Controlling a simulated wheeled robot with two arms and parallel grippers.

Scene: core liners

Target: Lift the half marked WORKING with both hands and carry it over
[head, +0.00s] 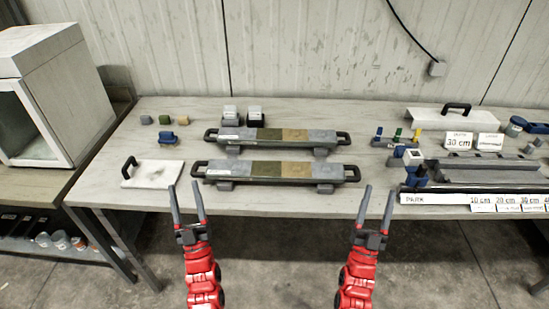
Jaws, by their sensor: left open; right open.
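Two long dark core-liner halves with a loop handle at each end lie parallel on the table, each filled with grey, olive and tan sections. The rear half (277,136) and the front half (275,172) both rest on grey supports. Small white labels sit near their left ends, but I cannot read which says WORKING. My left gripper (186,203) is open and empty, in front of the table's edge below the front half's left end. My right gripper (378,203) is open and empty, to the right of and below its right handle.
A grey-white table (330,203) carries everything. At right stands a dark rack (480,182) with 10, 20 and 30 cm cards. A white lid with a black handle (150,174) lies at left. Small coloured blocks (165,120) lie behind it. A white cabinet (48,95) stands far left.

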